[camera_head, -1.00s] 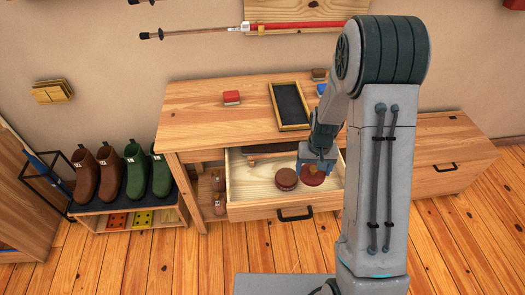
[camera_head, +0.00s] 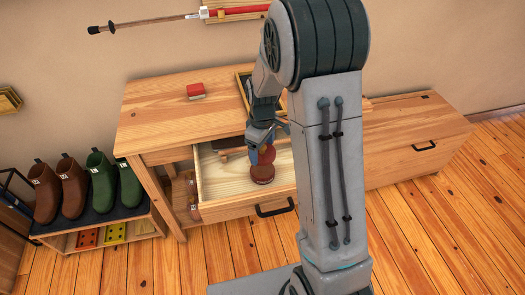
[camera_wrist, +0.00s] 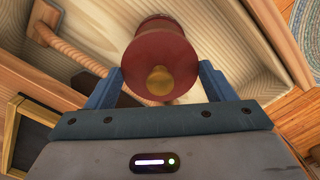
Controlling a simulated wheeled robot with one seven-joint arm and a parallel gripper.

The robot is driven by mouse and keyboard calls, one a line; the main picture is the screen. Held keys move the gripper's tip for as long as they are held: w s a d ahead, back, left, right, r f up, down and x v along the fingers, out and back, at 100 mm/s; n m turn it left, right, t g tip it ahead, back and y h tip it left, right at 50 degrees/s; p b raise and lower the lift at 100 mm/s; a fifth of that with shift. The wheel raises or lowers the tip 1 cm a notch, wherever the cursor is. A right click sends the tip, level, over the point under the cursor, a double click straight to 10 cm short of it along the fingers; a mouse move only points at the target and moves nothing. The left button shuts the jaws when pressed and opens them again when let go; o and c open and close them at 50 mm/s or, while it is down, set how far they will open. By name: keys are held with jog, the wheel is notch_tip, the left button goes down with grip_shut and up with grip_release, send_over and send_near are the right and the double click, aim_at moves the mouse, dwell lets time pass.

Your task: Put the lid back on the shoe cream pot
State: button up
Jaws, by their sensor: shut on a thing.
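The lid (camera_head: 267,154) is a round red disc, held above the drawer floor. In the wrist view the lid (camera_wrist: 150,62) shows its brassy knob towards the camera, between my two blue fingers. My gripper (camera_head: 262,152) is shut on the lid's sides. The shoe cream pot (camera_head: 262,176), dark red and round, stands in the open drawer just below the lid. In the wrist view only a strip of the pot (camera_wrist: 160,20) shows behind the lid. I cannot tell whether lid and pot touch.
The open drawer (camera_head: 215,177) has pale wooden walls, with a brush-like thing at its back. A red-topped block (camera_head: 195,91) and a dark framed tray (camera_head: 243,88) lie on the bench top. Boots (camera_head: 102,180) stand on a rack at the left.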

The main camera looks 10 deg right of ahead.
jog(key=shift+f+b, duration=2.15)
jog(key=shift+f, duration=1)
jog(key=shift+f, duration=0.15)
jog(key=o, duration=1)
jog(key=shift+r+p, duration=2.3)
jog(key=shift+r, duration=1.25)
grip_shut()
